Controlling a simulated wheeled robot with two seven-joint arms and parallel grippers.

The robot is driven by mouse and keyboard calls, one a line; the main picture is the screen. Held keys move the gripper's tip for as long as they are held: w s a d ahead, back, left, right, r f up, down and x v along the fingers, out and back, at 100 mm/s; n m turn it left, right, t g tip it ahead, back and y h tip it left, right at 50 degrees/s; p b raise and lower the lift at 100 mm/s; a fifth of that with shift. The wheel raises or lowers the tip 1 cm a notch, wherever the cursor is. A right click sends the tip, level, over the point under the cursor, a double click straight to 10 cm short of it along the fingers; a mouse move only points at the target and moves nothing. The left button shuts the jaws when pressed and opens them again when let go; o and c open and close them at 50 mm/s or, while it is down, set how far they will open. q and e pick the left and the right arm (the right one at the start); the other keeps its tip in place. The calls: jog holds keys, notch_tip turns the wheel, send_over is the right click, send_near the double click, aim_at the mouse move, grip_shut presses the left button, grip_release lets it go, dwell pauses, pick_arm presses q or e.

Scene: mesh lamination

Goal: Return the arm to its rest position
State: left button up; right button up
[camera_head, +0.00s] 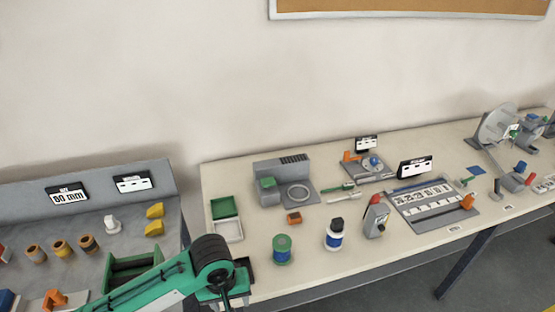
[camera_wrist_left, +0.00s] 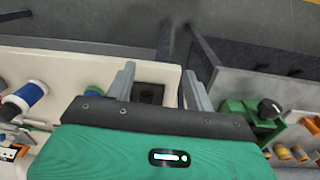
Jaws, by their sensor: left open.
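My left arm, green and black, comes in from the lower left in the head view. Its black rounded wrist is in front of the gap between the grey bench and the cream table. My left gripper (camera_wrist_left: 159,84) shows in the left wrist view with two grey fingers spread wide apart and nothing between them. A small black tray (camera_wrist_left: 152,92) at the table's corner lies beyond the fingers. That tray is partly visible in the head view (camera_head: 243,268), just right of the wrist. My right gripper is not in view.
The cream table (camera_head: 330,270) holds a green-and-white open box (camera_head: 227,230), a green spool (camera_head: 282,250), a blue-and-white spool (camera_head: 334,236) and a grey fixture (camera_head: 440,212). The grey bench (camera_head: 85,222) on the left holds several brown rolls and a green holder (camera_head: 130,266). Air above both is clear.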

pick_arm(q)
jog(key=s+d+m+t+h, duration=0.2)
jog(key=s+d+m+h, duration=0.1)
jog(key=s, duration=0.1)
jog(key=s+a+f+m+t+y, duration=0.1)
jog(key=s+a+f+y, duration=0.2)
jog(key=s+a, duration=0.9)
notch_tip(320, 180, down, 32)
jog(key=a+g+b, duration=0.1)
jog(key=a, duration=0.2)
jog(key=s+a+f+g+b, duration=0.1)
jog(key=s+a+f, duration=0.2)
jog(key=s+f, duration=1.5)
notch_tip(320, 180, down, 4)
jog(key=shift+s+r+m+y+b, duration=0.2)
jog(key=shift+r+m+y+b, duration=0.1)
jog(key=shift+m+y, duration=0.1)
